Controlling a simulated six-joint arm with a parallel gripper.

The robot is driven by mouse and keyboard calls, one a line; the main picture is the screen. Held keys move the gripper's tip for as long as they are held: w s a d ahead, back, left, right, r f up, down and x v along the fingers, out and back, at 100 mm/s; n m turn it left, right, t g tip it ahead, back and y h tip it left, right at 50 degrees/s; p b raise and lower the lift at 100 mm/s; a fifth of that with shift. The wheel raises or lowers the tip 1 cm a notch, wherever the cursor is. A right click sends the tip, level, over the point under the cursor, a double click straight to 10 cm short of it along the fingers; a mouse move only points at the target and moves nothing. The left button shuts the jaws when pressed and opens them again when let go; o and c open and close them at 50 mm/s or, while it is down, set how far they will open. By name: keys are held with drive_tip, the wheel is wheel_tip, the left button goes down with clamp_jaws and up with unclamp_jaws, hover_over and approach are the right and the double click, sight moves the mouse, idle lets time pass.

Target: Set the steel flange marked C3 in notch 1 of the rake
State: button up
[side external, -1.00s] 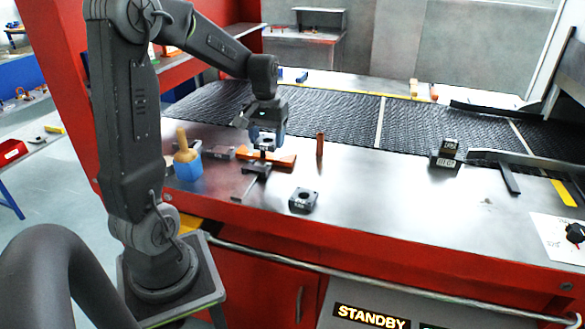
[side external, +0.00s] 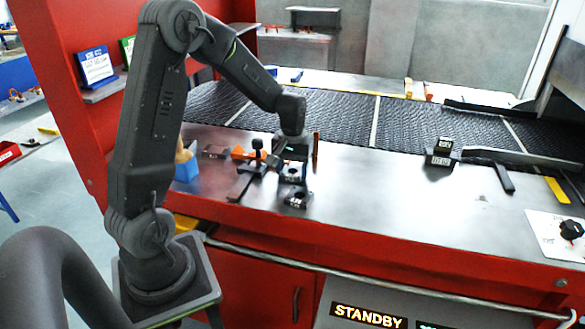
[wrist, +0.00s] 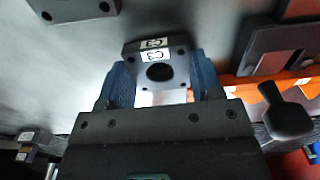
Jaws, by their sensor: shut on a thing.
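My gripper (wrist: 155,85) is shut on a dark square steel flange (wrist: 180,54) marked C3, with a round hole. Its blue fingers press on two opposite sides. In the side view my gripper (side external: 293,162) holds the flange (side external: 293,174) low over the steel table; whether it touches anything below cannot be told. I cannot tell for certain which part is the rake. An orange piece (wrist: 294,76) with dark parts on and beside it lies to the right in the wrist view. It is partly hidden in the side view (side external: 240,153).
Another dark flange (side external: 298,199) lies just in front of the held one. A brown upright post (side external: 316,150) stands close behind, right. A black-knobbed clamp (side external: 256,160) and blue cup (side external: 187,171) are left. A labelled dark block (side external: 440,151) is right; the table between is clear.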

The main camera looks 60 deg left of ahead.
sight(293, 174)
drive_tip(key=o, duration=1.2)
drive_tip(key=shift+f, duration=0.1)
wheel_tip(293, 174, up, 11)
drive_tip(key=s+d+r+m+t, duration=0.1)
drive_tip(key=s+d+r+m, duration=0.1)
drive_tip(key=s+d, duration=0.3)
drive_tip(key=s+d+r+m+t, duration=0.2)
drive_tip(key=s+d+m, duration=0.2)
drive_tip(key=d, duration=0.3)
drive_tip(key=s+d+r+m+t, duration=0.1)
drive_tip(key=s+d+m+t, duration=0.1)
drive_tip(key=s+d, duration=0.4)
drive_tip(key=shift+s+d+r+m, duration=0.25)
drive_tip(key=shift+s+r+m, duration=0.1)
drive_tip(key=shift+r+m, duration=0.05)
drive_tip(key=shift+o, duration=0.5)
drive_tip(key=shift+s+d+f+t, duration=0.1)
drive_tip(key=shift+s+d+t, duration=0.05)
drive_tip(key=shift+s+t, duration=0.15)
